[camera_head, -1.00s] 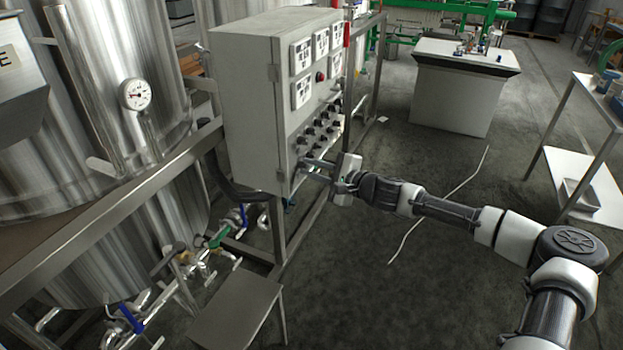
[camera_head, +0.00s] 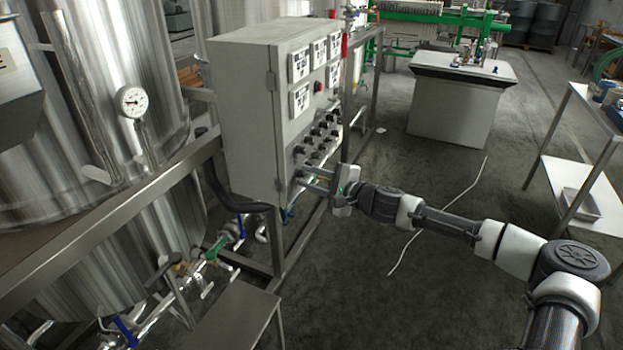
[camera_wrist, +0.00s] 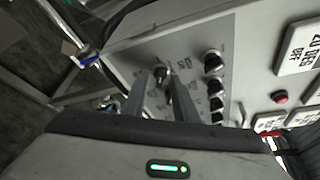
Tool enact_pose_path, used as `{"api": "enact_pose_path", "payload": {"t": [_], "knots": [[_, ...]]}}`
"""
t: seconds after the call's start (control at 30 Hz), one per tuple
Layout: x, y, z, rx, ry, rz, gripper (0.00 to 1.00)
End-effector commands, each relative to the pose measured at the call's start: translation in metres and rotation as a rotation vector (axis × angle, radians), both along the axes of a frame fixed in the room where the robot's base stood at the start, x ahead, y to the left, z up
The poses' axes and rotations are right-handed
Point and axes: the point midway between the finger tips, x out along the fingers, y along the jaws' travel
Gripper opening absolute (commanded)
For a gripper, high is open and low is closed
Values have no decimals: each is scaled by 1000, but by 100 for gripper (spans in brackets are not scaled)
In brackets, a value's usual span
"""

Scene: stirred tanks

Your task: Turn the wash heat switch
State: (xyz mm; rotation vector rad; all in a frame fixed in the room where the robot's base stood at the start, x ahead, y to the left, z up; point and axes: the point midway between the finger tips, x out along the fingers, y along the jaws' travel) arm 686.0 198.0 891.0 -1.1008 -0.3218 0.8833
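The grey control cabinet (camera_head: 245,125) carries rows of black rotary switches (camera_head: 316,139) on its front panel. Their small labels are unreadable, so I cannot tell which one is the wash heat switch. My gripper (camera_head: 303,179) reaches the lower near corner of this panel. In the wrist view its two fingers (camera_wrist: 164,78) are apart, with one switch (camera_wrist: 162,71) between their tips. Whether the fingers touch that switch is not clear. More black switches (camera_wrist: 214,62) stand in a row to the right of the fingers.
A red button (camera_wrist: 281,97) and white display plates (camera_wrist: 299,46) are on the same panel. Steel tanks (camera_head: 120,90) and a metal frame stand to the left. A steel step or stool (camera_head: 235,318) is below the cabinet.

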Motion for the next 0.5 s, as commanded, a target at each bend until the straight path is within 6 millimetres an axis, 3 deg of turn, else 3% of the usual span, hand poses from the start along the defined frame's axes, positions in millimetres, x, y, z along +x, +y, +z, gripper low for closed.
{"api": "enact_pose_path", "payload": {"t": [0.27,0.5], "knots": [[-17,-22,6,0,0,-2,27],[-54,-67,17,-1,1,-4,27]]}}
